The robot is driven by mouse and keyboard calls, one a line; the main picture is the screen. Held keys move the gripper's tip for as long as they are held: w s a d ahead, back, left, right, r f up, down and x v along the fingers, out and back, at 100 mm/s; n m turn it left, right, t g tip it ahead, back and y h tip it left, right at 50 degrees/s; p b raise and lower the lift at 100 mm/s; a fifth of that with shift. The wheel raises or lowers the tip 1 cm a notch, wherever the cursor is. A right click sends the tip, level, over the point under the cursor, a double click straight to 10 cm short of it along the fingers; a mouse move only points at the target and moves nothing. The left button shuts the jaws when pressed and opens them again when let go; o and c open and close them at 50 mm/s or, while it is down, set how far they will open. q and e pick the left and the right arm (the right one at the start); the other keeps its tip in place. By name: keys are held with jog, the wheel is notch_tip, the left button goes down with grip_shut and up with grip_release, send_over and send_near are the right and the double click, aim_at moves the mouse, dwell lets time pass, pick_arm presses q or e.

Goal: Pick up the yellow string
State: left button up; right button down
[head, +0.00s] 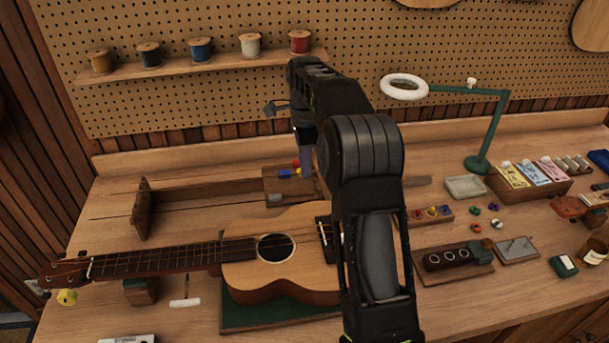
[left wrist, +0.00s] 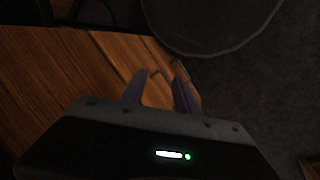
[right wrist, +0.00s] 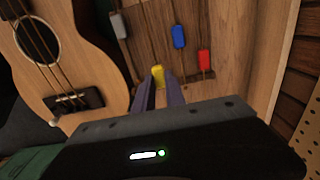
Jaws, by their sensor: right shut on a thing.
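The yellow string's small tag (right wrist: 158,76) shows between the fingertips of my right gripper (right wrist: 159,84), which is shut on it. In the head view my right gripper (head: 305,160) reaches down to the wooden string board (head: 272,187) behind the ukulele. Beside it are the red tag (right wrist: 204,61), the blue tag (right wrist: 179,37) and the grey tag (right wrist: 118,25). The blue tag also shows in the head view (head: 285,174).
The ukulele (head: 245,285) lies in front of the board on a green mat, its neck to the left. A spool shelf (head: 200,65) hangs behind. My right arm hides the bench middle.

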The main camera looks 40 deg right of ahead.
notch_tip(320, 180, up, 4)
jog(key=shift+f+p, duration=0.1)
jog(key=shift+p, duration=0.55)
jog(key=shift+s+a+f+b, duration=0.45)
jog(key=shift+s+b, duration=0.15)
jog(key=shift+b, duration=0.3)
jog(key=s+a+b, duration=0.1)
jog(key=s, duration=0.1)
jog(key=s+a+b, duration=0.1)
jog(key=s, duration=0.1)
jog(key=s+a+b, duration=0.1)
jog(key=s, duration=0.1)
jog(key=shift+s+a, duration=0.15)
jog(key=shift+a, duration=0.1)
jog(key=s+a, duration=0.1)
jog(key=s, duration=0.1)
jog(key=s+a+b, duration=0.1)
jog(key=s+a, duration=0.1)
jog(key=s, duration=0.1)
jog(key=s+a, duration=0.1)
jog(key=s, duration=0.2)
jog(key=shift+s+a+r+b, duration=0.2)
jog(key=shift+b, duration=0.15)
jog(key=shift+s+a, duration=0.35)
jog(key=shift+s, duration=0.3)
jog(key=shift+r, duration=0.1)
jog(key=shift+r+p, duration=2.4)
jog(key=shift+p, duration=0.15)
